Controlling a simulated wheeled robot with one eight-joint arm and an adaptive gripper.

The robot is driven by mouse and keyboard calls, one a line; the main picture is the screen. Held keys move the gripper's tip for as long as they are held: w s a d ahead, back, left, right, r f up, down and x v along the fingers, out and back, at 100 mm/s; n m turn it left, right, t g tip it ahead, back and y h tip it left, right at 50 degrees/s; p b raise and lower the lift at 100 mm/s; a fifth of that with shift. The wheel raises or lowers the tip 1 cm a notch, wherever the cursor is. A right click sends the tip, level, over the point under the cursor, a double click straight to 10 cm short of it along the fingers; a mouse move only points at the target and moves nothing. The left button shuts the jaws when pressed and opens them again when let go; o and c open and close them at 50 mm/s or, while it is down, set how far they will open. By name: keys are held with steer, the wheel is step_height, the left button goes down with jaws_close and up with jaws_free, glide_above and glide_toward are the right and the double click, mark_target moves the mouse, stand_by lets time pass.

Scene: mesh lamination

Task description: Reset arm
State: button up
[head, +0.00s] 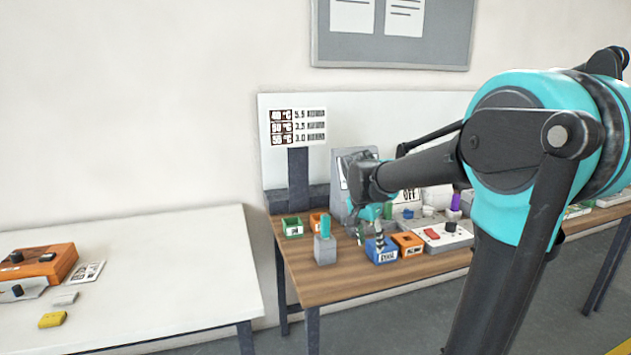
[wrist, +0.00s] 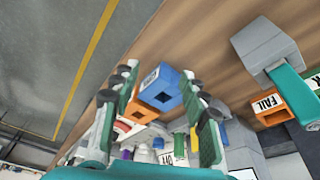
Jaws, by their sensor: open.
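My gripper (head: 370,230) is at the end of my black and teal arm, over the wooden table in the head view. It points down close behind and above a small blue bin (head: 378,256) with a white label. In the wrist view its two green-padded fingers (wrist: 158,78) stand wide apart with nothing held between them. The blue bin (wrist: 160,92) shows in the gap between the fingers, beyond them. From these views I cannot tell whether a finger touches the bin.
An orange bin (head: 408,244) and a white panel with a red switch (head: 445,237) stand right of the blue bin. A grey block with a teal piece (head: 325,247) stands left, near a green bin (head: 292,229). A white table (head: 150,265) is at left.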

steer(key=s+d+f+n+t+y, duration=0.1)
steer(key=s+f+n, duration=0.3)
steer(key=s+f, duration=0.3)
steer(key=s+d+f+n+t+y, duration=0.1)
steer(key=s+f+n, duration=0.4)
steer(key=s, duration=0.8)
step_height(320, 180, down, 3)
steer(key=shift+d+f, duration=0.1)
steer(key=shift+d, duration=0.6)
